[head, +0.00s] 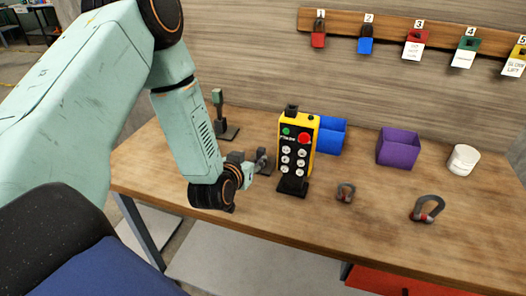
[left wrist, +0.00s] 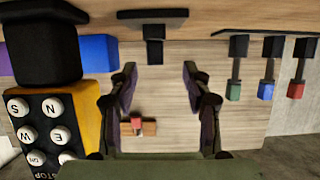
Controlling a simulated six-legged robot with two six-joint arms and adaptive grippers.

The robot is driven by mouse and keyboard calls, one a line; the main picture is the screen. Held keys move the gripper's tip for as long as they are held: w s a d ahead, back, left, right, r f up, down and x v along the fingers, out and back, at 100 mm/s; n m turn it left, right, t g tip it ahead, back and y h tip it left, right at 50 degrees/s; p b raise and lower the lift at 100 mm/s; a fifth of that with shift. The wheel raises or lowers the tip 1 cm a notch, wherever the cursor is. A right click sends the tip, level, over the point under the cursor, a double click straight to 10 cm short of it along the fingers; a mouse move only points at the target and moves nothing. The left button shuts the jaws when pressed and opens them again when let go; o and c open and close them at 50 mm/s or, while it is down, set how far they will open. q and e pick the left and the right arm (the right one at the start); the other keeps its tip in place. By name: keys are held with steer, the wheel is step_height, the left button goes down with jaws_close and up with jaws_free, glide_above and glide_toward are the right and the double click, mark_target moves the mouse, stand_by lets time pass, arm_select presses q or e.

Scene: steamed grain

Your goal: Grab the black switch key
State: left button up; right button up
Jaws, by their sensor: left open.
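A black upright piece on a dark base, which looks like the black switch key (left wrist: 154,50), stands on the table in the left wrist view. It is ahead of my left gripper (left wrist: 153,75), between the lines of its two fingers. The fingers are spread apart, with nothing held between them. In the head view my left gripper (head: 250,166) is low over the table, just left of the yellow control box; the key cannot be told apart clearly from the fingers there. My right gripper is not in view.
The yellow control box (head: 296,145) stands close to the gripper, also large at left in the wrist view (left wrist: 60,120). A green-topped lever (head: 218,100) stands behind. Blue (head: 332,134) and purple (head: 398,148) bins, a white jar (head: 463,160) and two shackles (head: 427,209) lie right.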

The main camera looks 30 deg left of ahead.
mark_target(260, 152)
arm_select(q)
steer(key=shift+x, duration=0.8)
steer(key=shift+w, duration=0.25)
steer(key=x, duration=0.4)
steer(key=shift+w+d+r, duration=0.25)
steer(key=shift+w+a+f, duration=0.2)
steer(key=shift+w+f, duration=0.05)
steer(key=shift+w, duration=0.15)
steer(key=shift+s+d+r, duration=0.15)
steer(key=shift+d+r, duration=0.1)
steer(key=shift+c, duration=0.4)
steer(key=shift+a+f, duration=0.2)
steer(key=shift+a, duration=0.05)
steer(key=c, duration=0.6)
steer(key=shift+d+r, duration=0.15)
steer(key=shift+d, duration=0.05)
jaws_close()
steer(key=shift+a, duration=0.1)
